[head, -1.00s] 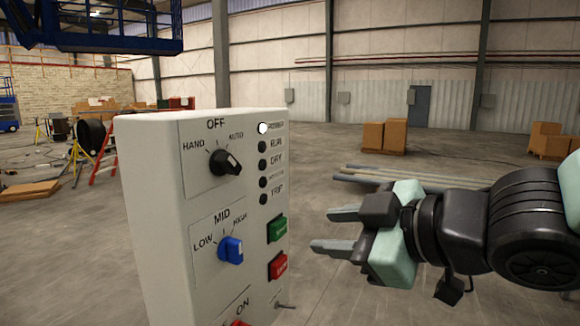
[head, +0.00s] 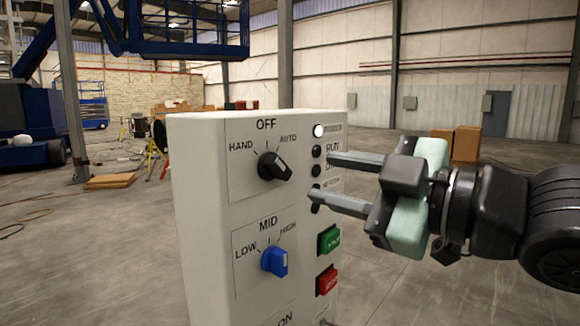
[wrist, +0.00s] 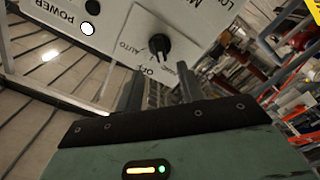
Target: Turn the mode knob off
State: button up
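The black mode knob (head: 274,167) sits at the upper left of the white panel's front, among the labels HAND, OFF and AUTO. Its pale mark appears to lie toward AUTO. The knob also shows in the wrist view (wrist: 159,45), beyond the fingers. My gripper (head: 321,177) is open and empty, its two fingers pointing left toward the panel from the knob's right. In the head view the fingers cover part of the indicator column. In the wrist view my gripper (wrist: 158,82) has its fingers apart, short of the knob, with nothing between them.
Below the mode knob is a blue LOW/MID/HIGH knob (head: 274,261). Green (head: 328,241) and red (head: 327,281) buttons sit to its right. A white lamp (head: 319,131) is lit at the panel's top right. Open floor surrounds the panel box (head: 196,200).

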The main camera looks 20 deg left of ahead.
aim_at(284, 168)
jog(key=x, duration=0.7)
jog(key=shift+w+a+p, duration=0.15)
jog(key=shift+a+p, duration=0.2)
jog(key=shift+p, duration=0.05)
grip_shut()
